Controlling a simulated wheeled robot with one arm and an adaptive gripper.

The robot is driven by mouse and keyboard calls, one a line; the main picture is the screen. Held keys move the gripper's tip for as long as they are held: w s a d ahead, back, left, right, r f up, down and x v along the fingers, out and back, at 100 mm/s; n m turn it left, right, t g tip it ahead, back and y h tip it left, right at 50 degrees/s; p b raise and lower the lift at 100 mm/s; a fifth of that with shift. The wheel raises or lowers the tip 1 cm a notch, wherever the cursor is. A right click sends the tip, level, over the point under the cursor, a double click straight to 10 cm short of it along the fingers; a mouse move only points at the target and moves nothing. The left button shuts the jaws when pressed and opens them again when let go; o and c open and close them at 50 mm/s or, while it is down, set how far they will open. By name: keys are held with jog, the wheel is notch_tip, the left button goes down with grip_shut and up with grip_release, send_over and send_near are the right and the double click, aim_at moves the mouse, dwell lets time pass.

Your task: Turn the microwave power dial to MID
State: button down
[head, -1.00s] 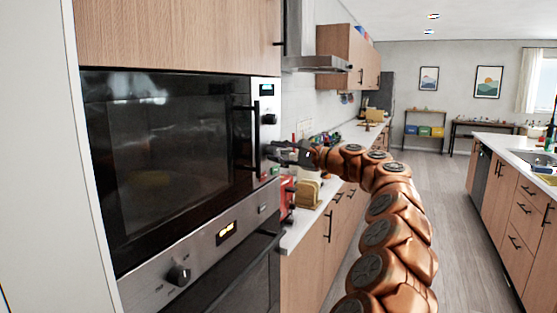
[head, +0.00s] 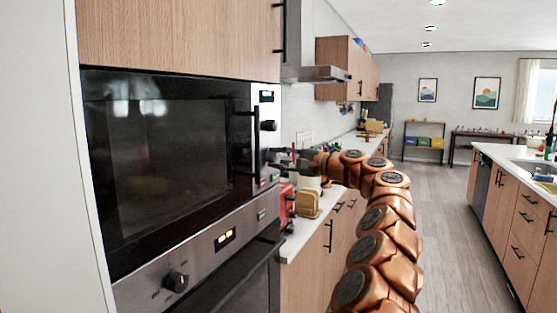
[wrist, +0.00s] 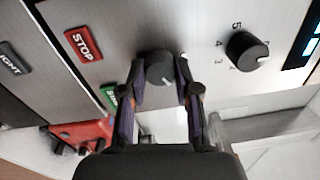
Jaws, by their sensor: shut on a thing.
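The built-in microwave (head: 170,165) is on the left in the head view, its control panel (wrist: 195,25) at its right edge. My gripper (wrist: 161,72) is closed around the lower dial (wrist: 158,68), one finger on each side, in the wrist view. The dial is dark grey with a pale pointer line; its scale markings are hidden or too small to read. A second black dial (wrist: 245,50), with numbers around it, is right of my gripper and apart from it. In the head view my gripper (head: 280,157) is at the panel below the upper dial (head: 268,126); the held dial is hidden there.
A red STOP button (wrist: 84,44) and a green button (wrist: 109,95) are close to my left finger. The microwave handle (head: 254,142) stands left of the panel. An oven (head: 195,262) is below. The floor (head: 440,225) to the right is clear.

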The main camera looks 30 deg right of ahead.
jog(key=c, duration=0.8)
grip_release()
jog(key=shift+s, duration=0.1)
jog(key=v, duration=1.1)
jog(key=shift+s+d, duration=0.25)
jog(key=shift+s, duration=0.1)
